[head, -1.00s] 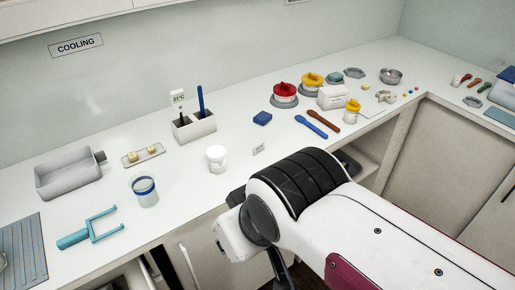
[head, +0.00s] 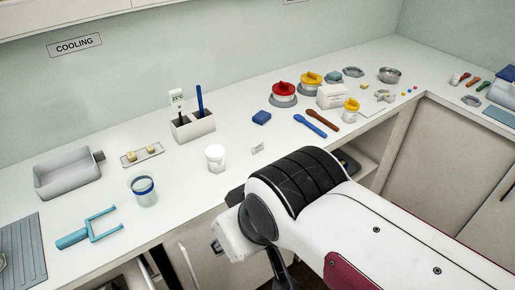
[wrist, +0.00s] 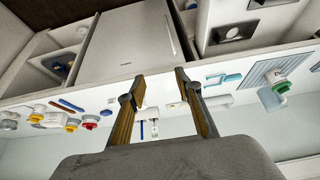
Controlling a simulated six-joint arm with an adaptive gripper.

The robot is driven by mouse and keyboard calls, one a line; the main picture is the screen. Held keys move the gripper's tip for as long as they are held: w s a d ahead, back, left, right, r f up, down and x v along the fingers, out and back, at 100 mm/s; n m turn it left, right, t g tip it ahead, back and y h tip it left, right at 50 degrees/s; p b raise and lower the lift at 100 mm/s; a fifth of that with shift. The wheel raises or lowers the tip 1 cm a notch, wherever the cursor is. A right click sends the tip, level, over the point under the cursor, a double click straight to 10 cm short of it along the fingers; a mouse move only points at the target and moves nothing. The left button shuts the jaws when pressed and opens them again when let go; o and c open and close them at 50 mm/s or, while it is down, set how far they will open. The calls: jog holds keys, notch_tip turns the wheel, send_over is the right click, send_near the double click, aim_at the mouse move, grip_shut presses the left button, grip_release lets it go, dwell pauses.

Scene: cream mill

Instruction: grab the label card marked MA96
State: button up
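A small white label card (head: 258,148) stands on the counter in the head view, right of a white jar (head: 215,158) and near the counter's front edge. Its print is too small to read. My gripper (wrist: 158,90) shows in the wrist view with its two fingers spread wide and nothing held between them. I cannot make out the card in the wrist view. In the head view my arm hides most of the gripper, which is apart from the card.
The counter (head: 110,195) holds a grey tray (head: 68,175), a glass beaker (head: 143,191), a teal fork tool (head: 90,228) and a white holder (head: 193,125). The space around the card is clear.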

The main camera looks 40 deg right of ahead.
dwell(0.3)
jog(key=w+r+m+t, duration=0.1)
jog(key=w+m+t, duration=0.3)
jog(key=w, duration=1.9)
jog(key=w+d+f+m+h, duration=0.2)
jog(key=w+d, duration=0.1)
jog(key=d, duration=0.1)
jog(key=w+d+f+m+h, duration=0.2)
jog(key=w+d+f, duration=0.1)
jog(key=w+d, duration=0.1)
jog(key=w+d+f+m+t+h, duration=0.1)
jog(key=w+d+f+h, duration=0.1)
jog(key=w+d, duration=0.2)
jog(key=shift+w+d+f+m+h, duration=0.15)
jog(key=shift+d+m+h, duration=0.2)
jog(key=shift+d, duration=0.55)
jog(key=s+d+f+g+h, duration=0.1)
jog(key=d+f, duration=0.1)
jog(key=f, duration=0.1)
jog(key=s+d+f+m+g+h, duration=0.1)
jog(key=d+f+h, duration=0.1)
jog(key=d+f, duration=0.1)
jog(key=s+d+f+m+g+h, duration=0.1)
jog(key=s+d+f+h, duration=0.1)
jog(key=d+f, duration=0.1)
jog(key=shift+d+g, duration=0.25)
jog(key=shift+g, duration=0.15)
